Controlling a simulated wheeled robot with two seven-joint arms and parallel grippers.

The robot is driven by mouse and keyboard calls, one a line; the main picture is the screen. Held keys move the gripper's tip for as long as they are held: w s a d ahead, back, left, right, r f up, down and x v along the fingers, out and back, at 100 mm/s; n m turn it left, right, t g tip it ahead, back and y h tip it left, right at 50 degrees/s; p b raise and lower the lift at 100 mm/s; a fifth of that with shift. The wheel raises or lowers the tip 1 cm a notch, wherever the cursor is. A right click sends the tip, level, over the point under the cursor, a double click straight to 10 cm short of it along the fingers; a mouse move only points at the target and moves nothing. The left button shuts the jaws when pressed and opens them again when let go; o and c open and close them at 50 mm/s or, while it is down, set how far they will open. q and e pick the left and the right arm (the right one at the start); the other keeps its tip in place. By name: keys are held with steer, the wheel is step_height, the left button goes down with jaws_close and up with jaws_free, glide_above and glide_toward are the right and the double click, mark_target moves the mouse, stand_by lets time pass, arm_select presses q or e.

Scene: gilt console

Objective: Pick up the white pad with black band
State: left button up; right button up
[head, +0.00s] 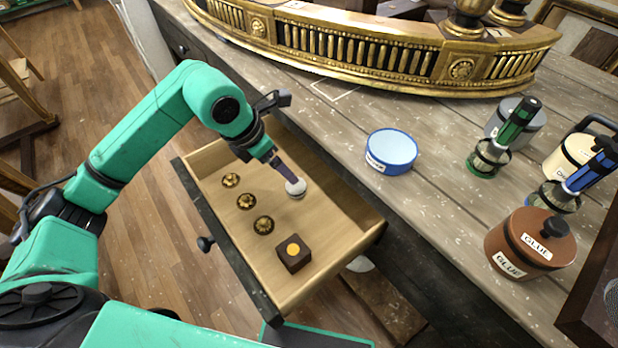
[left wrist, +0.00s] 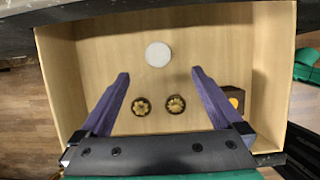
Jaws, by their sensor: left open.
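The white pad (head: 296,188) lies in the open wooden drawer (head: 340,208), toward the cabinet side. In the left wrist view the round white pad (left wrist: 158,54) shows from above, just beyond my fingertips and between their lines. I cannot make out a black band on it. My left gripper (left wrist: 160,74) is open and empty, with its two purple fingers apart on either side of the pad's line. In the head view the left gripper (head: 286,170) reaches down into the drawer right beside the pad and partly overlaps it. My right gripper is not in view.
Three gilt rosettes (head: 246,201) and a dark block with a yellow disc (head: 293,253) share the drawer.

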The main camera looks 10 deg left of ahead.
arm_select(q)
steer(key=x, duration=0.6)
steer(key=shift+s+a+f, duration=0.1)
steer(key=shift+s+a, duration=0.1)
steer(key=shift+s, duration=0.1)
steer(key=x, duration=0.4)
steer(key=p+x, duration=0.1)
steer(key=x, duration=0.1)
steer(key=shift+w+a+f, duration=0.2)
steer(key=shift+a+f, duration=0.05)
steer(key=shift+f, duration=0.05)
steer(key=c, duration=1.4)
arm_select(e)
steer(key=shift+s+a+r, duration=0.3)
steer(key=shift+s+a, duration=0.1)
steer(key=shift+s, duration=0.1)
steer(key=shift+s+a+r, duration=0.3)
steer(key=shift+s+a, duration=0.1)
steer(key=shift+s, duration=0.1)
arm_select(q)
steer(key=shift+r, duration=0.1)
step_height(320, 180, up, 28)
steer(key=o, duration=0.6)
steer(key=c, duration=0.5)
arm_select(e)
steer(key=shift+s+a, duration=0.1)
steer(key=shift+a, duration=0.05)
